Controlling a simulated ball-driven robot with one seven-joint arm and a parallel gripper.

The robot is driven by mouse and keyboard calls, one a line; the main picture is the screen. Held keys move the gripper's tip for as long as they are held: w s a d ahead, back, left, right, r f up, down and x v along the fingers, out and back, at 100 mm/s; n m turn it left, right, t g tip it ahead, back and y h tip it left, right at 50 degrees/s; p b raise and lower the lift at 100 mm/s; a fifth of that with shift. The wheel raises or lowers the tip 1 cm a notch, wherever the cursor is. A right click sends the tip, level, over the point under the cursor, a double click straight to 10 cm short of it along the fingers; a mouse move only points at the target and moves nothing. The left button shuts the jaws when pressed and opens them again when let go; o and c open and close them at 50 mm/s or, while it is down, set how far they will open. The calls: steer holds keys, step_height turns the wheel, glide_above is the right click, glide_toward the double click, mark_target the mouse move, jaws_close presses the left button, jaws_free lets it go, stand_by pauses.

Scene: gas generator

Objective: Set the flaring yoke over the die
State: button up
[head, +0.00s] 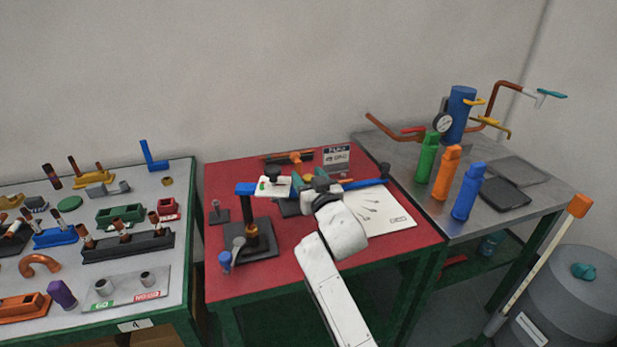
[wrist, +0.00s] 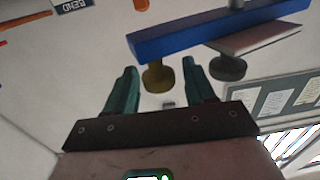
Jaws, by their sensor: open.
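A long blue bar (head: 246,188), which looks like the die, lies level above a dark stand (head: 250,240) on the red table. A pale block with a black knob (head: 272,171) sits at the bar's left part; I cannot tell for sure whether this is the yoke. In the wrist view the blue bar (wrist: 200,28) crosses beyond my fingers, with a yellow knob (wrist: 157,77) and a dark grey knob (wrist: 228,68) below it. My gripper (wrist: 160,90) has its teal fingers apart. The yellow knob shows between them; contact is unclear. My arm hides part of the bar in the head view.
Bottles (head: 446,172) stand on the right bench.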

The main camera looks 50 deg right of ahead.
steer(key=shift+r, duration=0.15)
jaws_close()
stand_by(0.4)
